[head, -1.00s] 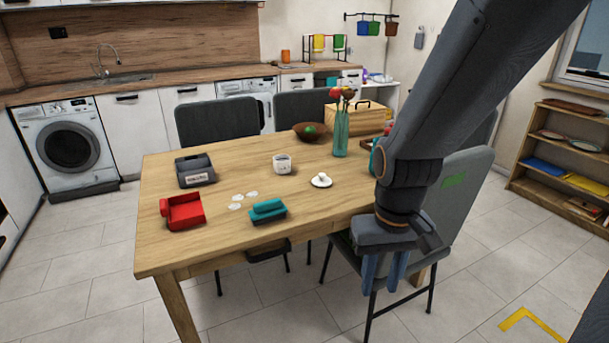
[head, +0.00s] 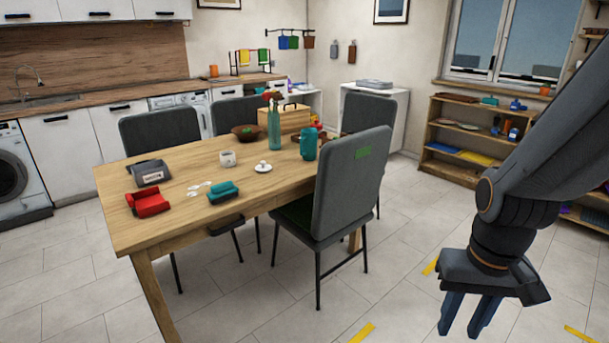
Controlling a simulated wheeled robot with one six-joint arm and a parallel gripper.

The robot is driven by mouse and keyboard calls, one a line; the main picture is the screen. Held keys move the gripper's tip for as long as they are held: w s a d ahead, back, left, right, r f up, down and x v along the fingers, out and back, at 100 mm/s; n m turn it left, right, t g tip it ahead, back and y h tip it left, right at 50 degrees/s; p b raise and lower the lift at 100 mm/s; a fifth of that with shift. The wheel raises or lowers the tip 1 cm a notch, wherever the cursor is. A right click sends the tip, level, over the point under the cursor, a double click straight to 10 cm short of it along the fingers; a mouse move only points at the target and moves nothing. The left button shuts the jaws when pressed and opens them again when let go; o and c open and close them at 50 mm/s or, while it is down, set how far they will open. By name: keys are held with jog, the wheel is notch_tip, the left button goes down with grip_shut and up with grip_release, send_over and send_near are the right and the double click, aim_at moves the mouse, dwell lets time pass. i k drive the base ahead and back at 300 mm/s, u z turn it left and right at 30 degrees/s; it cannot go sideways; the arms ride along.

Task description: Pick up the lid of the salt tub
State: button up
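A small white tub (head: 227,158), likely the salt tub, stands upright on the wooden table (head: 185,235); its print is too small to read. A round white lid with a knob (head: 263,167) lies flat on the table, apart from the tub, to its right and nearer the front edge. My gripper (head: 467,317) hangs over the floor at the lower right, well away from the table. Its blue fingers point down with a gap between them, and nothing shows in them.
A grey chair (head: 349,185) stands at the table's near right side, between my gripper and the lid. A teal canister (head: 308,145), a vase (head: 274,128), a red holder (head: 149,203) and a teal block (head: 223,192) are on the table.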

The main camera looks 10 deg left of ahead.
aim_at(264, 166)
jog(key=u, duration=0.6)
jog(key=i, duration=0.4)
jog(key=u, duration=0.9)
jog(key=i, duration=1.2)
jog(key=z, duration=1.1)
jog(key=i, duration=1)
jog(key=z, duration=0.3)
